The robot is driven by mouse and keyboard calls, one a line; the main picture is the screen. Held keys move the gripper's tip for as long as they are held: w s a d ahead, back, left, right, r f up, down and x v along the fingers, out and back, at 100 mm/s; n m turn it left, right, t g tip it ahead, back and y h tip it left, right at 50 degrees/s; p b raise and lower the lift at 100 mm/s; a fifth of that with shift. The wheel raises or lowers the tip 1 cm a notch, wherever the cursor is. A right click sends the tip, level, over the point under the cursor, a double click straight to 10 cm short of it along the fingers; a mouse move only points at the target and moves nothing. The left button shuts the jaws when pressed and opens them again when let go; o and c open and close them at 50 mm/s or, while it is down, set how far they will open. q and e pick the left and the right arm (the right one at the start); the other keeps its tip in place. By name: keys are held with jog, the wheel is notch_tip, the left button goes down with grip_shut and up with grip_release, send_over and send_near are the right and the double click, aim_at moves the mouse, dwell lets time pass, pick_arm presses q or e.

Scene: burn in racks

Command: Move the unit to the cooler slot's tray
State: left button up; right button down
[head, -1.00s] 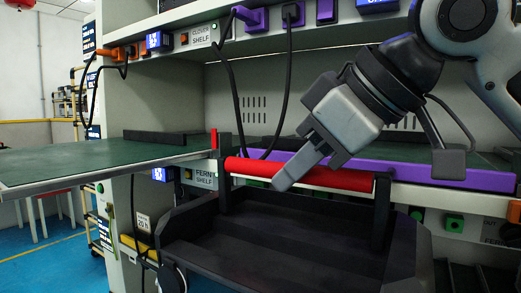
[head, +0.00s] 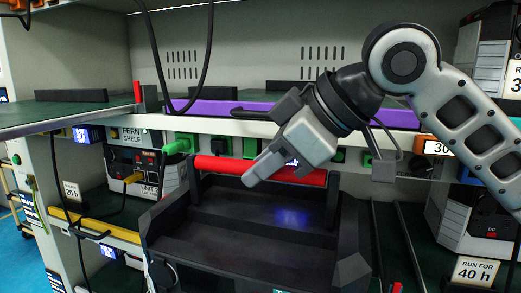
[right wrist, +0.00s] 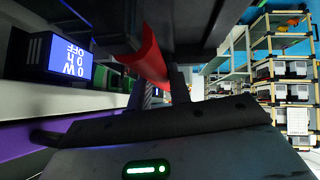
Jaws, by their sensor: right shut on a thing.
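My right gripper (head: 262,168) reaches down from the right and is shut on the red handle bar (head: 215,165) of a black tray-like carrier (head: 215,245). The bar runs across the carrier's back between two black posts, and it also shows close up in the right wrist view (right wrist: 150,55). The carrier's visible floor is empty. A dark unit (head: 133,165) with a white label and a yellow plug sits in the bay under the Fern Shelf sign (head: 133,134). I cannot tell which slot is the cooler one. My left gripper is out of view.
A green shelf board (head: 60,118) juts out at the left. A purple-edged shelf (head: 380,117) runs behind my right gripper. Another unit marked "RUN FOR 40 h" (head: 472,225) stands at the right. Black cables hang at the top, and a green plug (head: 178,146) shows near the handle.

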jog(key=shift+s+a+f, duration=0.1)
jog(key=shift+s+f, duration=0.05)
jog(key=shift+f, duration=0.3)
jog(key=c, duration=1.6)
grip_release()
jog(key=shift+f, duration=0.55)
jog(key=o, duration=0.3)
jog(key=shift+w, duration=0.25)
jog(key=shift+s+r, duration=0.1)
jog(key=shift+r, duration=0.3)
jog(key=v, duration=1.1)
jog(key=shift+d+r+p, duration=0.3)
